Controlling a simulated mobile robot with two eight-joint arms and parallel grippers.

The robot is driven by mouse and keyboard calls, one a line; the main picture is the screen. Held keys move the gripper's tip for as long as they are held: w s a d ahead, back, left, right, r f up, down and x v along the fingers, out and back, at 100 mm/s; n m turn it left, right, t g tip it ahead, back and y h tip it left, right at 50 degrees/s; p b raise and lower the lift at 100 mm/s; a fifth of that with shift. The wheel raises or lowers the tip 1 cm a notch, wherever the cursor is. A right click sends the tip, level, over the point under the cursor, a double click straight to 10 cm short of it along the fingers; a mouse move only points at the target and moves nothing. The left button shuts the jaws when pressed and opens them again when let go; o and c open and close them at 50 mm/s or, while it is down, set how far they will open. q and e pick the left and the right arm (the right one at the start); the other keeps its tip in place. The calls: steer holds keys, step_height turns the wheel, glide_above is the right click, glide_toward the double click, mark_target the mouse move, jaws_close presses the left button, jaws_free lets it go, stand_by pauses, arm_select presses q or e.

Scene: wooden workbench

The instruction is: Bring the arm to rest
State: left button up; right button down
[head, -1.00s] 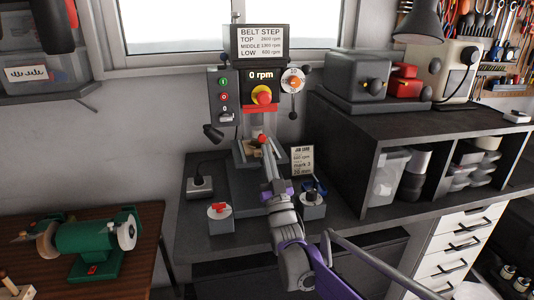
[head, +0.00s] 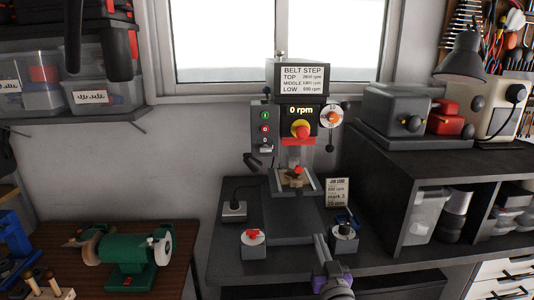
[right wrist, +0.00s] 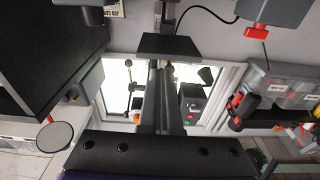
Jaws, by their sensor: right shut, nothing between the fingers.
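My right gripper (head: 321,241) reaches up from the bottom of the head view, with grey fingers and a purple wrist part behind them. Its fingers are together with nothing between them. It is in front of the drill press and apart from it, near the bench's front edge. In the right wrist view its fingers (right wrist: 164,72) run up the middle, shut and empty. The drill press (head: 301,115) stands upright at the back of the dark bench (head: 230,262), and its display reads 0 rpm. A light brown workpiece (head: 292,179) lies under its head. My left gripper is not in view.
A block with a red handle (head: 253,239) and one with a blue part (head: 344,232) flank the press base. A job card (head: 337,191) stands at the back. A dark shelf unit (head: 400,185) is at the right, a green grinder (head: 130,258) at the left.

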arm_select(q)
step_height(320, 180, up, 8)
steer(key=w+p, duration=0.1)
steer(key=p, duration=0.4)
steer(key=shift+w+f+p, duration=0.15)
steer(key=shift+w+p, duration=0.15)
steer(key=shift+p, duration=0.1)
arm_select(e)
steer(key=s+d+f+g, duration=0.1)
steer(key=s+f+g, duration=0.3)
steer(key=s, duration=0.5)
steer(key=s+d+f+g, duration=0.1)
steer(key=s+f+g, duration=0.4)
steer(key=s, duration=0.5)
steer(key=s+f+g+h, duration=0.1)
steer(key=s+f+g, duration=0.4)
steer(key=s, duration=0.5)
steer(key=shift+s+d, duration=0.15)
steer(key=shift+d, duration=0.25)
